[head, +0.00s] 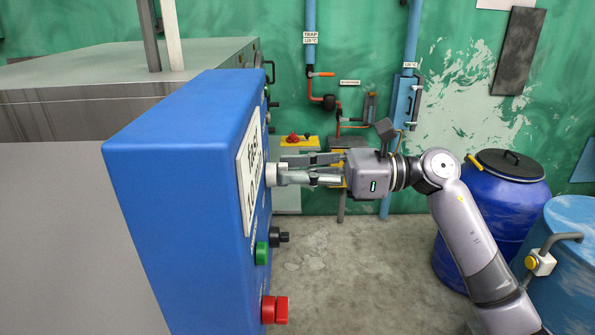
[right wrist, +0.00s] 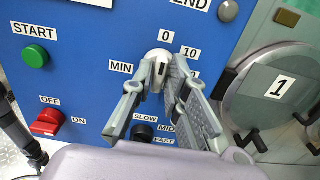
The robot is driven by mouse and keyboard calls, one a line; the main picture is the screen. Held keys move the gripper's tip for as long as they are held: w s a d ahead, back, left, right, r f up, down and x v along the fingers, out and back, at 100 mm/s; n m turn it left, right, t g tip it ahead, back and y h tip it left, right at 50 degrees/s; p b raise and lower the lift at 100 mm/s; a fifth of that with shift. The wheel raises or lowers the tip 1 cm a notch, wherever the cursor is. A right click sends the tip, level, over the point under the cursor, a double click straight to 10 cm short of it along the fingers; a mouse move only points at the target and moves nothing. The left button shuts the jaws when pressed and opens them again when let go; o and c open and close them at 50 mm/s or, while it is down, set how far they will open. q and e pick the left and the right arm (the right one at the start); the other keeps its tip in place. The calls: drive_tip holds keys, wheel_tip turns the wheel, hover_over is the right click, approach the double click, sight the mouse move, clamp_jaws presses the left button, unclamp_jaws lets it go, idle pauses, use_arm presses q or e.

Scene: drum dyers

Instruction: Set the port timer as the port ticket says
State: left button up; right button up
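The timer dial, a pale round knob (right wrist: 159,56) marked MIN with 0 and 10 around it, sits on the blue control panel (head: 165,125). In the head view the knob (head: 271,175) sticks out from the panel's right face. My right gripper (head: 284,168) reaches it from the right; in the right wrist view its fingertips (right wrist: 161,74) are on either side of the knob. I cannot tell whether both fingers touch it. The knob's pointer setting is partly hidden by the fingers. No port ticket is readable. My left gripper is out of view.
Near the dial are a green START button (right wrist: 36,56), a red OFF/ON switch (right wrist: 47,122) and a black SLOW/MID/FAST knob (right wrist: 142,132). A round door labelled 1 (right wrist: 262,97) is to their right. Blue drums (head: 505,215) stand at right; the floor (head: 350,260) between is clear.

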clamp_jaws()
drive_tip(key=shift+m, duration=0.3)
drive_tip(key=shift+w+m+p, duration=0.2)
drive_tip(key=shift+m+p, duration=0.55)
drive_tip(key=shift+m, duration=3.75)
